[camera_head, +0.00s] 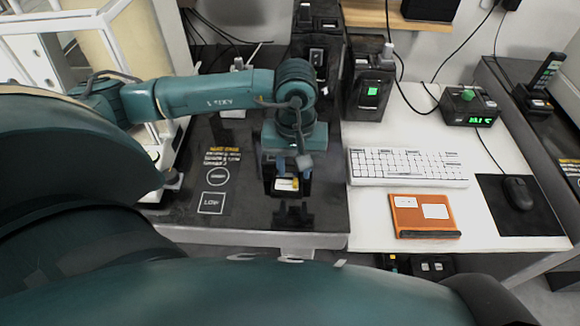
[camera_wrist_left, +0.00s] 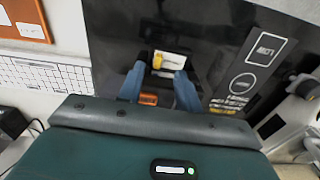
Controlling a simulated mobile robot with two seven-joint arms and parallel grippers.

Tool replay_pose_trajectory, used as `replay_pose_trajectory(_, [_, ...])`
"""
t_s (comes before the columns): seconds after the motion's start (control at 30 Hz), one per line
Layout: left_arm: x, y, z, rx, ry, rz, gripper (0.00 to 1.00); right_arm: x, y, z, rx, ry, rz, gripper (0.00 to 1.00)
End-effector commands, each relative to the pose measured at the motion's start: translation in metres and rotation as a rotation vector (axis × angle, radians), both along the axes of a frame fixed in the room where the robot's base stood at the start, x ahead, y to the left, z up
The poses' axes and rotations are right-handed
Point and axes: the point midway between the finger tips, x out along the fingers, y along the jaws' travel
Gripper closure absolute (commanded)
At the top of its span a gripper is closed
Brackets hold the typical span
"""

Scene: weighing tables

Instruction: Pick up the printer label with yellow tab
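The printer label (camera_head: 286,184) is a small white piece with a yellow tab, low on the dark table below my left gripper. In the left wrist view the white label (camera_wrist_left: 170,60) shows its yellow tab at its left end. My left gripper (camera_head: 290,166) points down over it; in the left wrist view its two blue fingers (camera_wrist_left: 160,80) stand apart, with their tips near the label's lower edge. I cannot tell whether a finger touches it. The gripper partly hides the label in the head view. My right gripper is not in view.
A dark table (camera_head: 240,205) carries printed markings left of the gripper. On the white desk to the right are a keyboard (camera_head: 407,166), an orange clipboard (camera_head: 424,216), a mouse (camera_head: 518,193) and a green-lit display (camera_head: 469,107). Dark devices (camera_head: 370,85) stand behind my gripper.

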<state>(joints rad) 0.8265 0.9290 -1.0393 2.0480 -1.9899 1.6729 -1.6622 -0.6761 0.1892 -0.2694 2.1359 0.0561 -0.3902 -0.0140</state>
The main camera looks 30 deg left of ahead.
Motion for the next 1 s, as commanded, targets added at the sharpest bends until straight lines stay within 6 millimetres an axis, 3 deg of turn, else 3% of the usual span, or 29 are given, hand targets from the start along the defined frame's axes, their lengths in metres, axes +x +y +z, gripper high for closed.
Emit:
replay_pose_trajectory(0.2, [0.0,-0.002,-0.037,0.001,0.003,0.0,0.65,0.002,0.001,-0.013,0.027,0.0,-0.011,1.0])
replay_pose_trajectory(0.47, [0.001,-0.002,-0.039,0.0,0.001,0.0,0.65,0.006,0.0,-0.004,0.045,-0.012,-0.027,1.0])
replay_pose_trajectory(0.9, [0.001,-0.002,-0.039,0.0,0.001,0.0,1.0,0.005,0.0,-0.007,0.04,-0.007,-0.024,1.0])
replay_pose_trajectory(1.0, [0.001,-0.002,-0.039,0.0,0.001,0.0,1.0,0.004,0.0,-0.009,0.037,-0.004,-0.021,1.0])
